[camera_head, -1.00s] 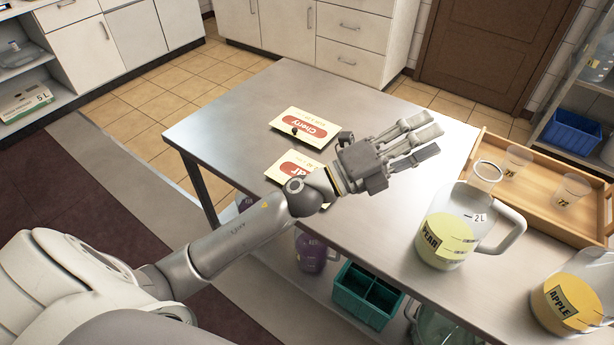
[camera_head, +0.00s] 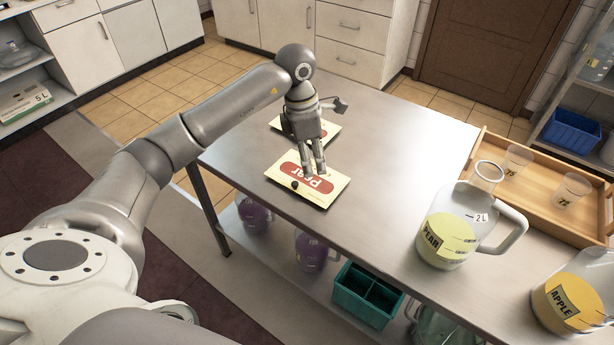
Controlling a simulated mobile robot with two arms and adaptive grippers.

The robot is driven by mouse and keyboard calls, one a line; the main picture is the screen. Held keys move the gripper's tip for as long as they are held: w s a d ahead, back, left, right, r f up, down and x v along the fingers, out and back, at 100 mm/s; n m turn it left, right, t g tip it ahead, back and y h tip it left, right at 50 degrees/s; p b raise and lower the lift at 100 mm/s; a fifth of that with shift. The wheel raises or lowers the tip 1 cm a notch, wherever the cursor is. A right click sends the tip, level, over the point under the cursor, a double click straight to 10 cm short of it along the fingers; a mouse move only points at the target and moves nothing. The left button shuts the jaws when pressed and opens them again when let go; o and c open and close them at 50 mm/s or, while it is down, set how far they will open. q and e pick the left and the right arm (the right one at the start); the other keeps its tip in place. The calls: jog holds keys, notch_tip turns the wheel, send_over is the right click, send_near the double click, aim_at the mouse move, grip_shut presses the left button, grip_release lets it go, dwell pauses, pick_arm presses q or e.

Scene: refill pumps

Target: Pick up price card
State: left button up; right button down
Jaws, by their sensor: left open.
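Two cream price cards with red ovals lie on the steel table. The near card (camera_head: 318,196) reads "Pear" and has a small dark knob near its left end. The far card (camera_head: 328,130) is mostly hidden behind my left gripper. My left gripper (camera_head: 314,174) points down over the far edge of the Pear card, its fingers open with nothing between them. I cannot tell whether the fingertips touch the card. My right gripper is not in view.
A jug labelled "PEAR" (camera_head: 449,232) and a jug labelled "APPLE" (camera_head: 572,300) stand on the right of the table (camera_head: 400,140). A wooden tray (camera_head: 532,205) with two plastic cups lies behind them. A teal crate (camera_head: 366,296) and purple jugs stand on the lower shelf. The table's middle is clear.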

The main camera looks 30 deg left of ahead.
pick_arm(q)
jog(key=a+r+y, duration=0.1)
jog(key=a+y, duration=0.1)
jog(key=a, duration=0.2)
send_over(296, 183)
jog(key=shift+g, duration=0.3)
jog(key=f, duration=0.2)
jog(key=f+p, duration=0.1)
jog(key=f, duration=0.2)
jog(key=shift+w+a, duration=0.15)
jog(key=shift+w, duration=0.05)
jog(key=f, duration=0.1)
jog(key=f+p, duration=0.1)
jog(key=f, duration=0.2)
jog(key=shift+s+f+p, duration=0.2)
jog(key=shift+s+p, duration=0.05)
jog(key=shift+p, duration=0.05)
jog(key=shift+w+f, duration=0.1)
jog(key=shift+f, duration=0.5)
grip_shut()
